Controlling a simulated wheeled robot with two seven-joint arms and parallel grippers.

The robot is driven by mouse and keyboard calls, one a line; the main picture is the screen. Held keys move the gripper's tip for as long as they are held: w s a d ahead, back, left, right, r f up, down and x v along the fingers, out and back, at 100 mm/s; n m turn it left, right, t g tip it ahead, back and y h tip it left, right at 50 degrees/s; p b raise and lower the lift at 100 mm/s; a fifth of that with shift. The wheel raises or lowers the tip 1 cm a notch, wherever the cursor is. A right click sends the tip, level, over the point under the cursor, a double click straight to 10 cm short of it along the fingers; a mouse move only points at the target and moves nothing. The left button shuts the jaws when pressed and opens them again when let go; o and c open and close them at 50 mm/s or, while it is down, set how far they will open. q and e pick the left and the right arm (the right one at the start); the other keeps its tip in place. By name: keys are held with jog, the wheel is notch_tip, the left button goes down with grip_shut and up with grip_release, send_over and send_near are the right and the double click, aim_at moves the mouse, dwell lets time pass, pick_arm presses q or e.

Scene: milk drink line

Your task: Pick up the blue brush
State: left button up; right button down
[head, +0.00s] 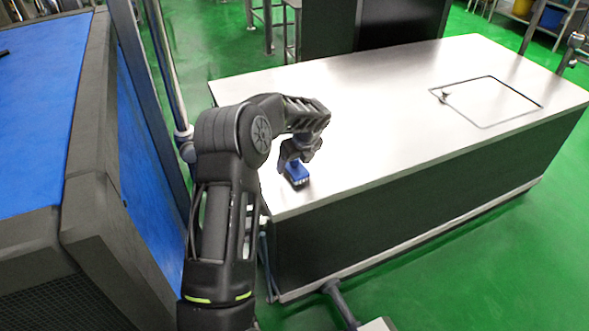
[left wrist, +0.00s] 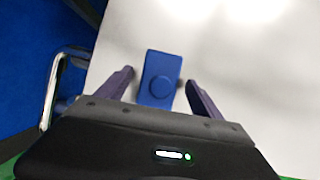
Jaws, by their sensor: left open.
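My left gripper (left wrist: 160,88) is open, with one finger on each side of the brush and a gap to each. I cannot tell whether the fingers touch the table. My right gripper is not in view.
A large blue-sided machine with dark edging (head: 88,130) stands to the left, with a metal post (head: 166,65) between it and the table. A square outlined panel with a small fitting (head: 487,102) is at the table's right. The tabletop around the brush is clear.

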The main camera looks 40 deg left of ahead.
pick_arm(q)
jog(key=shift+c, duration=0.3)
jog(key=c, duration=1.4)
jog(key=shift+r, duration=0.1)
jog(key=shift+c, duration=0.2)
notch_tip(320, 180, up, 10)
jog(key=shift+f, duration=0.1)
